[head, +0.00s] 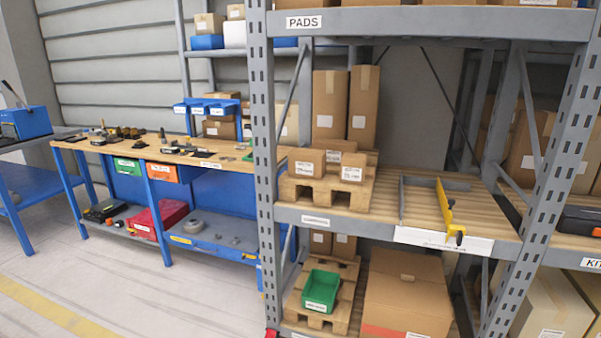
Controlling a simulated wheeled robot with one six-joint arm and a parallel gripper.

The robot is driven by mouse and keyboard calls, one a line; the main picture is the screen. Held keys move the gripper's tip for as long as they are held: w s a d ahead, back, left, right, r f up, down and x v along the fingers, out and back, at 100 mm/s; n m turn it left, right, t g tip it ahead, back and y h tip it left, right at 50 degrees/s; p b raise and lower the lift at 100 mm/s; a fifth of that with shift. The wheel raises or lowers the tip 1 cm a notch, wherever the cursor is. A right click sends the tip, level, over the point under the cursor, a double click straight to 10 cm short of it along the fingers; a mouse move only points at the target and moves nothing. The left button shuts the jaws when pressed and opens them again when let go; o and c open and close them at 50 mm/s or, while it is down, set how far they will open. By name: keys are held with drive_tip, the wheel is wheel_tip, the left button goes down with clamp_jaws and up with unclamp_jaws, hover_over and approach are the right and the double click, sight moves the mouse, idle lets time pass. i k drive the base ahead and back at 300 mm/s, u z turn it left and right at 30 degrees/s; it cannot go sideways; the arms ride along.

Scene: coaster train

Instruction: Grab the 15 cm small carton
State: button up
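Several small brown cartons stand on a small wooden pallet on the middle shelf of the grey rack. The front left carton (306,163) and the front right carton (353,168) each have a white label. Another low carton (337,146) sits just behind them, partly hidden. The label print is too small to read, so I cannot tell which carton is the 15 cm one. My gripper is not in view.
Two tall cartons (363,105) stand behind the pallet (326,193). A yellow piece (447,211) stands at the shelf's front edge, right of the pallet. Rack uprights (264,165) flank the bay. A green bin (321,288) and large carton (407,290) are below. Floor lies open left.

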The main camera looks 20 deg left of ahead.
sight(302, 163)
drive_tip(key=u, duration=1.4)
drive_tip(key=i, duration=0.75)
drive_tip(key=u, duration=0.45)
drive_tip(key=i, duration=1.4)
drive_tip(key=z, duration=1.4)
drive_tip(key=i, duration=0.5)
drive_tip(key=z, duration=0.45)
